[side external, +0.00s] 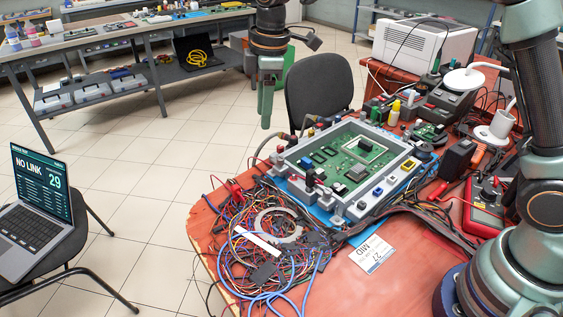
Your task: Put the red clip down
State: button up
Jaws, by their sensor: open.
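A small red clip-like piece (236,190) lies at the upper left edge of a tangle of coloured wires (262,250) on the orange-red table. It is too small to tell its exact shape. My gripper (270,108) hangs at the top middle of the side external view, with green fingers pointing down. It is open, and nothing red shows between its fingers. It appears well above and apart from the red piece. A green circuit board (350,158) sits in a grey frame (352,210) to the right of the wires.
A red multimeter (487,205), a white-topped device (462,80) and a printer (425,45) crowd the right and back. A white card (372,254) lies in front of the board. A black chair (318,88) stands behind. The table's front middle (390,295) is clear.

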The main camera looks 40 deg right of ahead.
jog(key=s+d+r+m+t, duration=0.2)
jog(key=s+d+r+m, duration=0.45)
jog(key=s+d, duration=0.3)
jog(key=s+d+f+m+t, duration=0.1)
jog(key=s+d+f+m, duration=0.1)
jog(key=s, duration=0.3)
jog(key=s+d+f+m+t, duration=0.1)
jog(key=s+d+m, duration=0.1)
jog(key=s+m, duration=0.2)
jog(key=shift+s+d+f+m, duration=0.35)
jog(key=shift+s, duration=0.15)
jog(key=shift+o, duration=0.5)
